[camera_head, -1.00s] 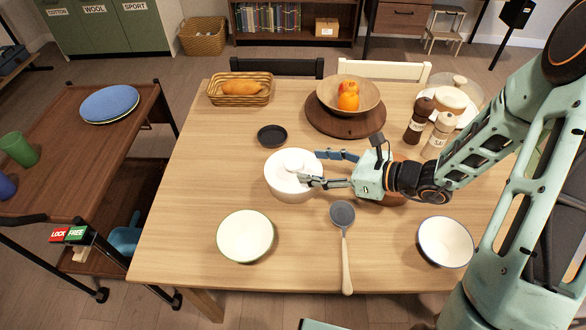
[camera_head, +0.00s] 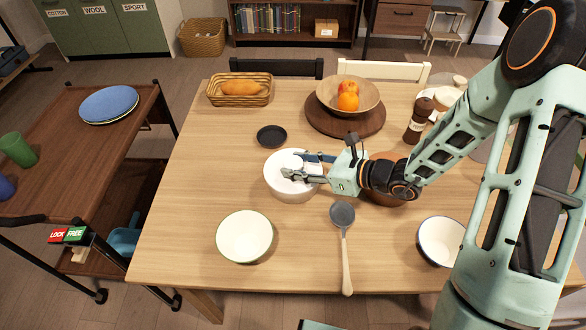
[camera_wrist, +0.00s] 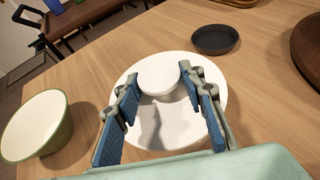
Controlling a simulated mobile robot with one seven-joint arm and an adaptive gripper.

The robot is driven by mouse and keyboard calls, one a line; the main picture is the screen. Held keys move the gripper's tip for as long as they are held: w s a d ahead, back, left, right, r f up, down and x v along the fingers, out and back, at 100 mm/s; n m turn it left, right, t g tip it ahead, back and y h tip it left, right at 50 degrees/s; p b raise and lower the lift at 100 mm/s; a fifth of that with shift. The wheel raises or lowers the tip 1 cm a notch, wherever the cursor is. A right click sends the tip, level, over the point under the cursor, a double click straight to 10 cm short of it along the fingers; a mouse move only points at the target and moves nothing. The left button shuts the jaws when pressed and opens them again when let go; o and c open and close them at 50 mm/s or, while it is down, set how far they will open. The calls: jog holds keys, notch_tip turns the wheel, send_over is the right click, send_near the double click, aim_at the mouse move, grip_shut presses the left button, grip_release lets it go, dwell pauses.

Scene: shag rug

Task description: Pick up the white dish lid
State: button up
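The white dish lid (camera_head: 284,160) sits on a round white dish (camera_head: 291,195) near the middle of the wooden table. In the wrist view the lid (camera_wrist: 162,132) is a white disc with a thick round knob (camera_wrist: 158,76) on top. My gripper (camera_head: 293,166) is over the lid, coming in from the right. In the wrist view my gripper (camera_wrist: 158,80) is open, one blue-padded finger on each side of the knob. The knob shows between the fingertips, with a gap on each side. The fingers hide part of the lid.
A small black dish (camera_head: 271,136) lies behind the white dish. A cream bowl (camera_head: 245,237) stands front left and a grey ladle (camera_head: 345,245) front right. A brown bowl (camera_head: 388,195) is under my arm. A dark pepper mill (camera_head: 418,122) stands at the back right.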

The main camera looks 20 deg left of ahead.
jog(key=c, duration=0.5)
jog(key=shift+c, duration=0.4)
jog(key=shift+r, duration=0.1)
